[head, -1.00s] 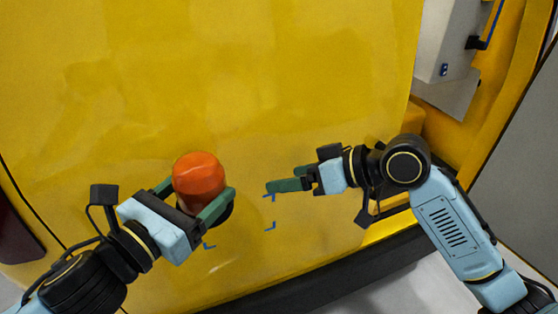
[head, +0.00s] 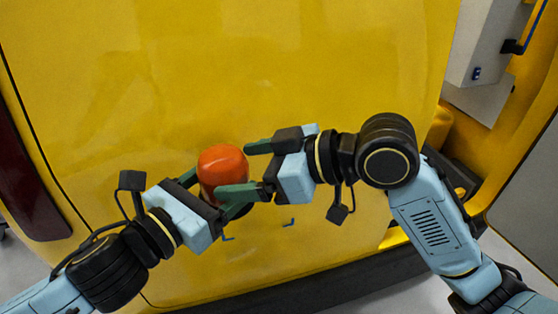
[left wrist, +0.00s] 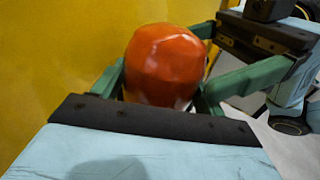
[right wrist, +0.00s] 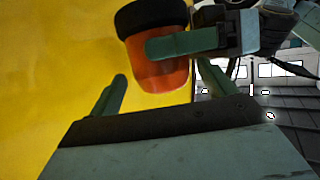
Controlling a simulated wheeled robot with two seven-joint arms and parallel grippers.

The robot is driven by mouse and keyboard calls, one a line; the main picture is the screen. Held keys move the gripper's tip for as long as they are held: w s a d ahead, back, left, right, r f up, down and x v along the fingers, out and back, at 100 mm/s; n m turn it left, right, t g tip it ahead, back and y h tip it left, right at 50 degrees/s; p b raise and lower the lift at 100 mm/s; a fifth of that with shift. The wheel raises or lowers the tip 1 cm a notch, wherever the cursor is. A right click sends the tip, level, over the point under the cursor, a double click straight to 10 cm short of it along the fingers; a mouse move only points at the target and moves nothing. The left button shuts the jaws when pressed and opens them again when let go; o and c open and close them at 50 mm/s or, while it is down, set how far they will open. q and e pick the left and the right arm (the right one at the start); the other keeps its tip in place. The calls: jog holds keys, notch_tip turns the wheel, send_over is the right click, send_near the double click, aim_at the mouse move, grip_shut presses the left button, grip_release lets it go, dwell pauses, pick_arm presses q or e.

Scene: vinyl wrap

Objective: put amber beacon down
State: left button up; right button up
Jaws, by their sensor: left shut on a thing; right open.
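The amber beacon (head: 222,168) is an orange-red dome with a black base, in front of the yellow panel (head: 330,80). My left gripper (head: 214,190) is shut on it from the lower left; one left finger crosses it in the right wrist view (right wrist: 160,76). My right gripper (head: 250,168) is open, its fingers reaching from the right to either side of the beacon. Both right fingers also show beside the beacon in the left wrist view (left wrist: 165,62). Whether they touch it I cannot tell. Blue corner marks (head: 289,222) show on the panel below the grippers; others are hidden.
A dark bumper strip (head: 300,282) runs under the panel. A dark red lamp (head: 25,170) is at the left edge. A grey box (head: 485,45) stands in an opening at the upper right. The upper panel is clear.

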pick_arm(q)
jog(key=shift+r, duration=0.1)
pick_arm(e)
jog(key=shift+x, duration=1.65)
jog(key=c, duration=1.2)
pick_arm(q)
jog(key=o, duration=1.2)
pick_arm(e)
jog(key=shift+r, duration=0.15)
